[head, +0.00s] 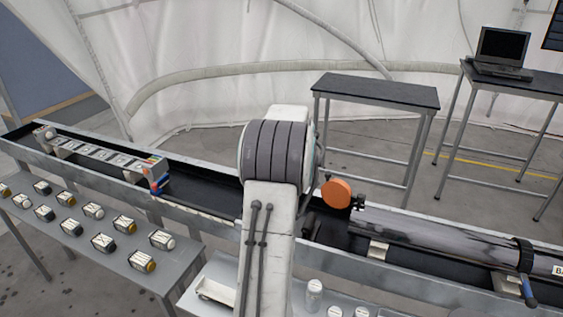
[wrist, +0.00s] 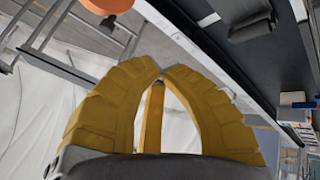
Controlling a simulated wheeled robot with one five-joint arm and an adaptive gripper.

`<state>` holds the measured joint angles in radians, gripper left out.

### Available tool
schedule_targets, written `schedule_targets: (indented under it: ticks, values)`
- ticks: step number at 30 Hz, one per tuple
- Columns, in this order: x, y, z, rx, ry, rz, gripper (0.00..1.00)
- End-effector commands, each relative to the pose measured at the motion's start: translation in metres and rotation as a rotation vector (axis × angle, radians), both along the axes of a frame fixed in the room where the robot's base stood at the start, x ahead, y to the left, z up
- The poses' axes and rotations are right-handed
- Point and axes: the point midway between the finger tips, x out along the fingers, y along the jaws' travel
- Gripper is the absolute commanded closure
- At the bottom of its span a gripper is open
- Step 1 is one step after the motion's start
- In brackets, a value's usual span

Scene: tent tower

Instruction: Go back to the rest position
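My gripper (wrist: 161,70) shows in the wrist view with its ribbed yellow fingers. The fingertips meet at the top, and nothing shows between them, so it is shut and empty. In the head view my arm stands upright in the middle, and the gripper itself is hidden behind it. The orange piece also shows at the top left of the wrist view (wrist: 108,4).
A long metal trough (head: 205,190) runs across in front of me, with a row of boxes (head: 100,153) at left. Black-topped tables (head: 375,90) stand behind, one holding a laptop (head: 502,50). White tent walls enclose the place.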

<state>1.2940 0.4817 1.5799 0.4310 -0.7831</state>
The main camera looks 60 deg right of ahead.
Motion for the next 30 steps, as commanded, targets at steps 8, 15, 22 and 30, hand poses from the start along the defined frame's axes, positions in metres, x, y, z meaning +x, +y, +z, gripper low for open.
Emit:
schedule_targets:
  ticks: [8, 15, 22, 30]
  values:
    - [0.001, 0.001, 0.004, 0.0, 0.0, 0.002, 1.0]
    - [0.001, 0.001, 0.003, 0.009, -0.027, -0.035, 1.0]
    - [-0.007, 0.03, -0.021, 0.185, -0.133, -0.271, 1.0]
    - [-0.04, 0.144, -0.086, 0.54, -0.094, -0.57, 1.0]
